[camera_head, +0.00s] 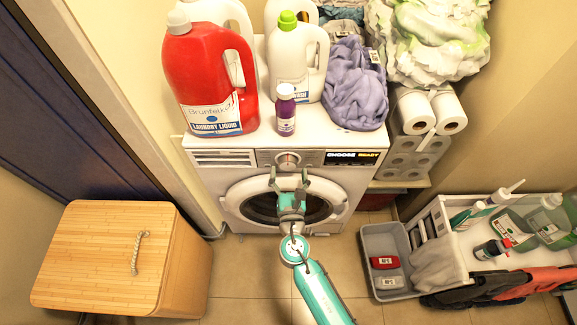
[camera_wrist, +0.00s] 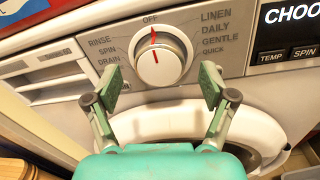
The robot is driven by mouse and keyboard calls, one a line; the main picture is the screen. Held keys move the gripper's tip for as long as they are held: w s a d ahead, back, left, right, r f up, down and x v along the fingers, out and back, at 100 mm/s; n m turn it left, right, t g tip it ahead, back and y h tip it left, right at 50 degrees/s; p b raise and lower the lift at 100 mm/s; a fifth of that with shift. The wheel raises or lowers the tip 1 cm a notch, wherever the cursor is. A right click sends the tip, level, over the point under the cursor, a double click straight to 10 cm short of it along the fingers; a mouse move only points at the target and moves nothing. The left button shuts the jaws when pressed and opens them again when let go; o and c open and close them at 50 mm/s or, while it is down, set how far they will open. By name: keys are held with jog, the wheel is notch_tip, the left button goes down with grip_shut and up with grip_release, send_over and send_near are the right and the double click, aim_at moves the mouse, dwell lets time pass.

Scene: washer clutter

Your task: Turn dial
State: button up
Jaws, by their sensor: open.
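The washer's dial (camera_wrist: 160,62) is a round white knob on the grey control panel, with a red mark on its face and a red pointer above it near OFF. It also shows in the head view (camera_head: 288,160). Labels such as RINSE, SPIN and DRAIN are on its left, and LINEN, DAILY, GENTLE and QUICK on its right. My gripper (camera_wrist: 162,88) is open and empty, its fingers apart at the lower left and lower right of the dial. In the head view my gripper (camera_head: 289,181) is in front of the washer (camera_head: 228,178), just below the dial.
A red laundry bottle (camera_head: 207,80), a white bottle (camera_head: 297,60), a small purple bottle (camera_head: 285,112) and a purple cloth (camera_head: 353,85) crowd the washer top. A wooden hamper (camera_head: 100,255) stands left, a grey bin (camera_head: 377,240) right.

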jog(key=shift+w, duration=1.2)
jog(key=c, duration=1.2)
jog(key=shift+m, duration=0.3)
jog(key=m, duration=0.3)
jog(key=shift+f, duration=0.1)
jog(key=m, duration=1.1)
jog(key=shift+d+f+t+h, duration=0.1)
jog(key=shift+f+t+h, duration=0.05)
jog(key=shift+t+h, duration=0.2)
